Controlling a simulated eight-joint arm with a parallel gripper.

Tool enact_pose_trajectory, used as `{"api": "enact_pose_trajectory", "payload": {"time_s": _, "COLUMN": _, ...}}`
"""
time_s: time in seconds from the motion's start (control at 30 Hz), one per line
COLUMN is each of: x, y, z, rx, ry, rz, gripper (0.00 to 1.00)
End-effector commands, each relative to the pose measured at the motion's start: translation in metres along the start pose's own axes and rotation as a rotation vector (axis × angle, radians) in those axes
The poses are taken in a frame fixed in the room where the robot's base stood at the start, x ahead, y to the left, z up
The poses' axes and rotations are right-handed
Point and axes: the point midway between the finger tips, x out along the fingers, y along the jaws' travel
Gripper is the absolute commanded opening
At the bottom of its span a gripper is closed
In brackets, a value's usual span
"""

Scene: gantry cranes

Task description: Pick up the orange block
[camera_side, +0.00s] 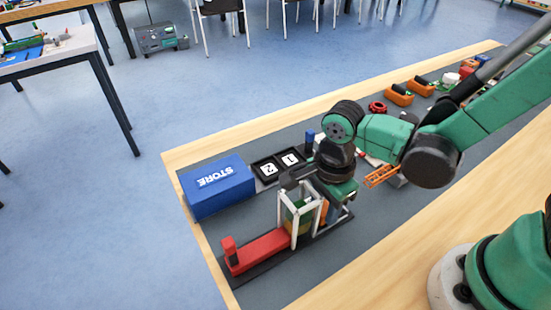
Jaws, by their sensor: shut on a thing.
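My gripper (327,203) is low over the grey mat, behind and right of a white gantry frame (294,228). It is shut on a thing. A narrow orange piece, apparently the orange block (325,212), shows right at the gripper beside the white frame's posts. The fingertips are mostly hidden by the frame and my wrist, so the exact contact cannot be seen. I cannot tell whether the orange piece is lifted or resting.
A red block (262,250) lies on a dark base in front of the frame. A blue STORE box (217,187) and a black tray marked 1 and 2 (278,166) stand to the left. An orange lattice piece (381,175) lies right. Orange holders (399,95) are farther back.

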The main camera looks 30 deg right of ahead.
Motion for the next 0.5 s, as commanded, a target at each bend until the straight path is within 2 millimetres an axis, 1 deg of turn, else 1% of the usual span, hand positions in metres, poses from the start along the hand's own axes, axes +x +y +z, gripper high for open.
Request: {"api": "enact_pose_trajectory", "payload": {"time_s": 0.5, "x": -0.056, "y": 0.0, "z": 0.0, "rx": 0.0, "ry": 0.0, "rz": 0.0, "gripper": 0.0}}
